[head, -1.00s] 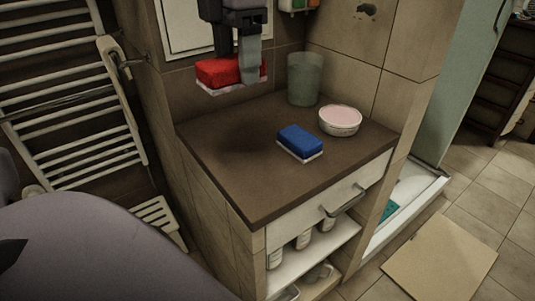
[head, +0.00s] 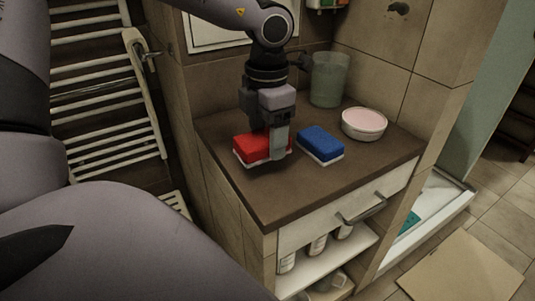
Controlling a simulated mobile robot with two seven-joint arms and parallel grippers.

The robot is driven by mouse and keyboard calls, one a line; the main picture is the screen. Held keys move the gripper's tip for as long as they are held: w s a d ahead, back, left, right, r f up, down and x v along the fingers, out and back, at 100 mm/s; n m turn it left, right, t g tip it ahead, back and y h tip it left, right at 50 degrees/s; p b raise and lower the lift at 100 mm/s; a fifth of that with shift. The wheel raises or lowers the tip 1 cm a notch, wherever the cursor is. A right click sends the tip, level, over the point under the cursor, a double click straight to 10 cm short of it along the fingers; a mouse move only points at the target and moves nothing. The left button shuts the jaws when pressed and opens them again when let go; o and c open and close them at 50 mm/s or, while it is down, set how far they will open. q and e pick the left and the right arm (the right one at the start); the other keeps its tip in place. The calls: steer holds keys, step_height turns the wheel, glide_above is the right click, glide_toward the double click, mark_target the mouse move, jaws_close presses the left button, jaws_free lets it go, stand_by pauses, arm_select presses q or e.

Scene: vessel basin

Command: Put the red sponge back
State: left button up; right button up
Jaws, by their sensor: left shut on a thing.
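The red sponge (head: 250,147) with a white underside is at the left part of the brown counter top (head: 283,196). My left gripper (head: 266,146) points down and is shut on the sponge, with one finger in front of it. The sponge is at or just above the counter; I cannot tell whether it touches. A blue sponge (head: 321,143) with a white underside lies flat on the counter just to the right, apart from the red one. My right gripper is not in view.
A greenish translucent cup (head: 330,79) and a round white dish with a pink top (head: 364,123) stand at the back right of the counter. A drawer with a handle (head: 362,209) is below. The counter's front is clear. A towel radiator (head: 100,90) is at left.

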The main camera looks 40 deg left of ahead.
mark_target(268, 154)
arm_select(q)
steer(key=shift+f, duration=2.15)
steer(key=shift+f+b, duration=0.1)
steer(key=shift+b, duration=0.2)
steer(key=shift+f, duration=0.1)
steer(key=o, duration=0.9)
steer(key=shift+o, duration=0.2)
